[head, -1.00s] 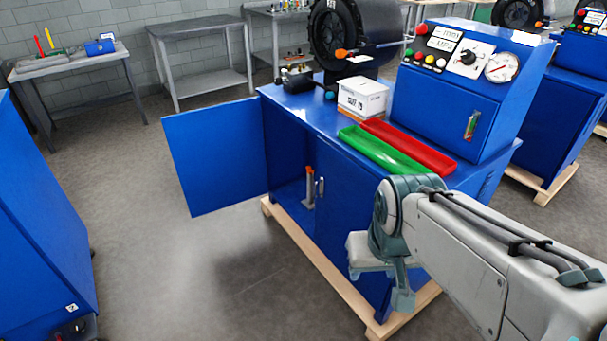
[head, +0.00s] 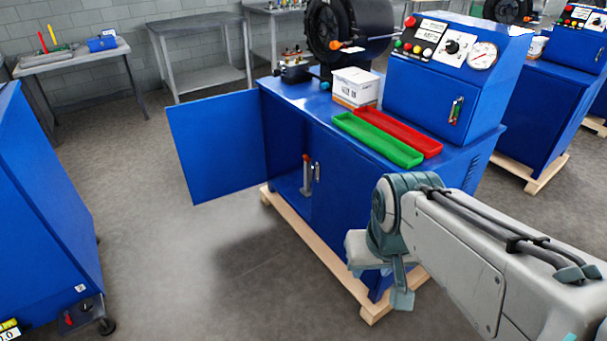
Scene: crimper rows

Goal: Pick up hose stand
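A small grey upright piece with an orange-red tip (head: 307,176) stands inside the open left compartment of the blue crimper cabinet (head: 345,190); it looks like the hose stand, though it is small in view. The cabinet's blue door (head: 217,147) is swung wide open to the left. The end of my arm, with my gripper (head: 402,290), is at the lower right, in front of the cabinet's right part and well apart from the stand. Its fingers cannot be made out clearly, and nothing is seen held.
A green tray (head: 378,140), a red tray (head: 412,137) and a white box (head: 356,86) lie on the cabinet top. A wooden pallet (head: 322,257) sticks out below it. Another blue cabinet (head: 45,215) stands at left. The floor between is clear.

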